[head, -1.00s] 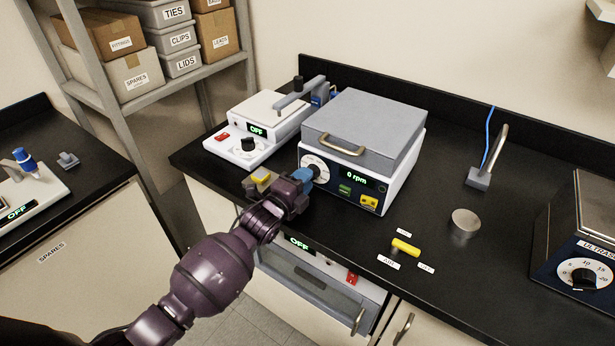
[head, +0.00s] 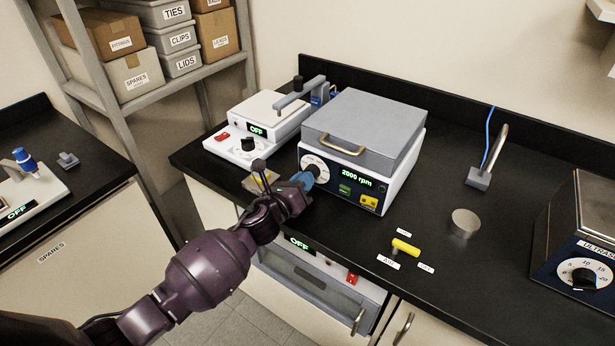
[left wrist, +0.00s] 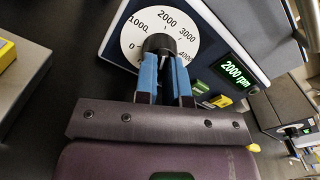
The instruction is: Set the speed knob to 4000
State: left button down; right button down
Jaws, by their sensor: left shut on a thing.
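The speed knob (left wrist: 159,44) is black, on a white dial (left wrist: 133,38) marked 0, 1000, 2000, 3000 and 4000. It is on the front of a grey-lidded white machine (head: 365,130). The machine's green display (head: 357,177) reads 2000 rpm; it also shows in the left wrist view (left wrist: 235,72). My left gripper (head: 308,180), with blue fingers, is shut on the knob, with a finger on either side of it in the left wrist view (left wrist: 166,70). The knob's pointer is hidden. My right gripper is not in view.
Green (head: 344,190) and yellow (head: 369,201) controls sit right of the knob. A white instrument (head: 247,146) showing OFF stands left of the machine. A yellow handle (head: 405,246) with labels and a metal disc (head: 465,222) are on the bench to the right.

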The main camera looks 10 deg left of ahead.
pick_arm(q)
jog(key=m, duration=0.4)
jog(key=shift+m, duration=1.2)
jog(key=m, duration=0.4)
jog(key=shift+m, duration=0.3)
jog(key=m, duration=0.9)
jog(key=c, duration=1.2)
grip_release()
jog(key=shift+p+v, duration=0.6)
jog(key=shift+v, duration=0.8)
jog(key=shift+p+v, duration=0.5)
jog(key=shift+v, duration=1.85)
jog(key=shift+s+r, duration=0.1)
jog(key=shift+s, duration=0.2)
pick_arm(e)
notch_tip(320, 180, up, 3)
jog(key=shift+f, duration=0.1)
